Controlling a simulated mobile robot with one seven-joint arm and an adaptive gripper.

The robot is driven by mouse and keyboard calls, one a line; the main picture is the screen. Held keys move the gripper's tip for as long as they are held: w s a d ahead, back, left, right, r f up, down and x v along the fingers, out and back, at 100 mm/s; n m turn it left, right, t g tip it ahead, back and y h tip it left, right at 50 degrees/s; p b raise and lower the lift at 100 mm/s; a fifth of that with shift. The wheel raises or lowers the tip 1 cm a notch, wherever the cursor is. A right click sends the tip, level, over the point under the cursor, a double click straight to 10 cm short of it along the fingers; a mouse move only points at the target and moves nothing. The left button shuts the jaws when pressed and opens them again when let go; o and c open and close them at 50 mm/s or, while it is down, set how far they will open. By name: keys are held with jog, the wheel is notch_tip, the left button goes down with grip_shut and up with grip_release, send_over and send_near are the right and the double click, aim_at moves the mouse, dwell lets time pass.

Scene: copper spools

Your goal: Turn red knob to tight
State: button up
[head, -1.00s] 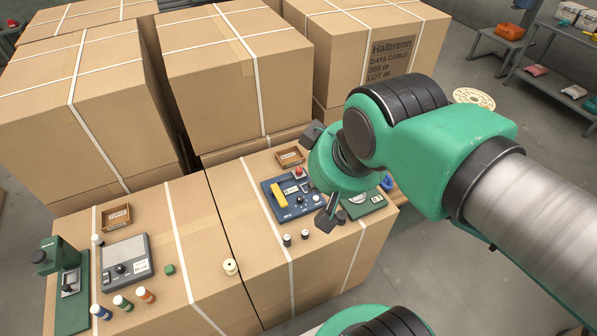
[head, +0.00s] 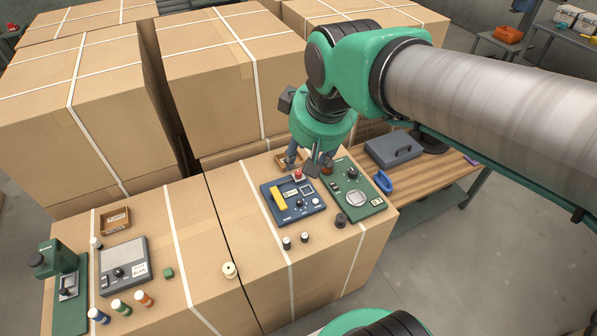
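A small red knob (head: 298,174) stands at the top right corner of a blue panel box (head: 292,212) on the right-hand carton. The panel also has a yellow handle, a small display and small knobs. My gripper (head: 303,164) points down just behind and above the red knob, its two dark fingers apart. I cannot tell whether a finger touches the knob. The marks around the knob are too small to read, so its setting cannot be told.
A green panel (head: 365,207) with a dial lies close to the right of the blue one. Several small spools, including a cream one (head: 229,269), stand in front. A wooden bench (head: 425,172) stands at right.

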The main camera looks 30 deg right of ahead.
jog(key=w+d+f+n+g, duration=0.1)
jog(key=w+d+f+n, duration=0.2)
jog(key=w, duration=0.8)
jog(key=n+g+b, duration=0.2)
jog(key=n+g, duration=0.2)
send_over(299, 172)
notch_tip(299, 172, down, 27)
jog(key=shift+w, duration=0.1)
notch_tip(299, 172, down, 14)
jog(key=b, duration=0.3)
jog(key=shift+r, duration=0.15)
grip_shut()
